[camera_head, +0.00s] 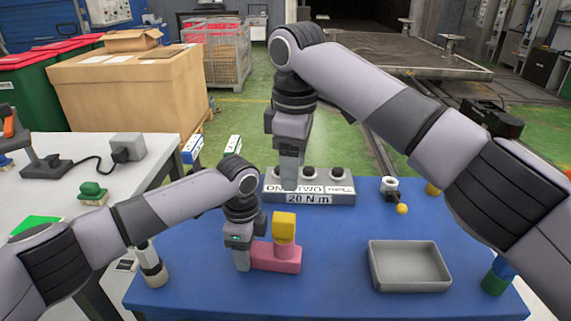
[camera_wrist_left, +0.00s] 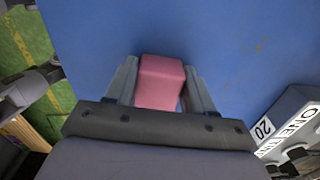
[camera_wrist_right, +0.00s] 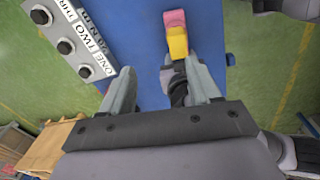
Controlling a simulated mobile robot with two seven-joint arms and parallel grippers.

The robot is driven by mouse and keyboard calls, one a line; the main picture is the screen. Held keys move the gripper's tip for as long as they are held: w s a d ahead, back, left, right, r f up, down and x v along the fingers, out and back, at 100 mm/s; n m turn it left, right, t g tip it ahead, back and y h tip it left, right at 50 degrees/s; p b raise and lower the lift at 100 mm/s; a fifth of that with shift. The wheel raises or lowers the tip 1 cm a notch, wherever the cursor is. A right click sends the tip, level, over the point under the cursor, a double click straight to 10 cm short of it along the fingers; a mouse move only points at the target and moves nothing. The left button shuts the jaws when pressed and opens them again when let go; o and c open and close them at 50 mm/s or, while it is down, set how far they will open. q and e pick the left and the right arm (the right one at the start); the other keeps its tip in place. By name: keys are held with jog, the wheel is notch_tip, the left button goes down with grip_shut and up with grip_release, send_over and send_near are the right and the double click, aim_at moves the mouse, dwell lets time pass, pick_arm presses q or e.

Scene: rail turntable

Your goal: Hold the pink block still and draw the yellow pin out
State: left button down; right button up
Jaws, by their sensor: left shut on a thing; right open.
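The pink block (camera_head: 277,261) lies on the blue table, and the yellow pin (camera_head: 284,228) stands upright in it with its wider head on top. My left gripper (camera_head: 243,262) is shut on the left end of the pink block; the left wrist view shows the block (camera_wrist_left: 160,82) between both fingers. My right gripper (camera_wrist_right: 166,88) is open and empty, high above the table. In the right wrist view the yellow pin (camera_wrist_right: 178,42) and pink block (camera_wrist_right: 174,18) are beyond its fingertips. In the head view my right fingers are hard to make out, in front of the grey box.
A grey box with several knobs and labels ONE, TWO (camera_head: 310,190) stands behind the block. A grey tray (camera_head: 409,267) sits to the right. A small white cup-like part (camera_head: 389,184) and a yellow ball (camera_head: 401,209) are at the back right. Table between block and tray is clear.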

aim_at(285, 217)
jog(key=shift+n+g, duration=0.3)
jog(key=f, duration=0.3)
jog(key=s+a+f, duration=0.1)
jog(key=f, duration=0.3)
jog(key=s+f, duration=0.1)
jog(key=f, duration=0.3)
jog(key=shift+a+f, duration=0.15)
jog(key=shift+c, duration=0.3)
grip_shut()
